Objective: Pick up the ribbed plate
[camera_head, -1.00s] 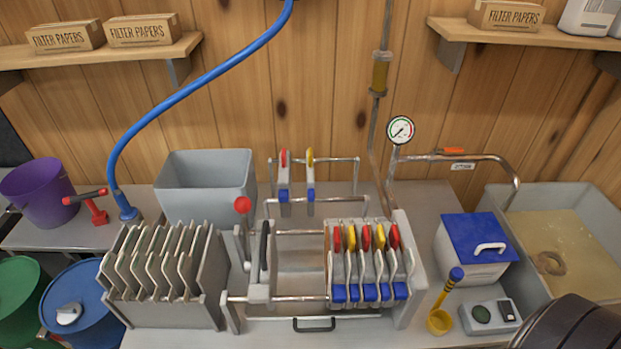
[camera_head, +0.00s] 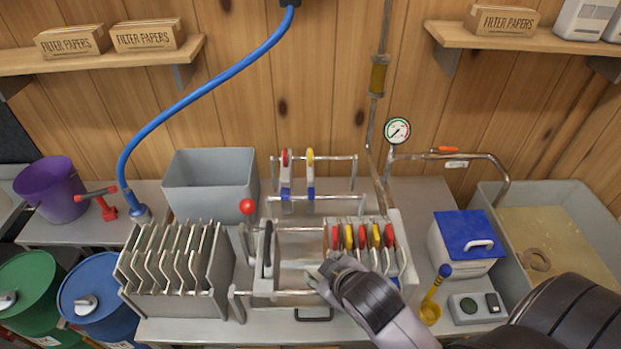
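I cannot tell for certain which plate is the ribbed one. Several pale plates stand upright in a grey slotted rack (camera_head: 222,285) at the left. Several plates with red and yellow tops (camera_head: 362,236) stand pressed close together at the right of the filter press (camera_head: 262,286). Two more plates, one red-topped (camera_head: 286,180) and one yellow-topped (camera_head: 310,178), hang on the rails behind. My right gripper (camera_head: 318,272) is over the front of the press, left of the close-set plates, and its arm hides their lower parts. Its fingers are too small to read. My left gripper is out of view.
A pressure gauge (camera_head: 397,130) and pipe stand behind the press. A blue-lidded box (camera_head: 465,243), yellow ladle (camera_head: 430,310) and scale (camera_head: 477,307) stand at the right.

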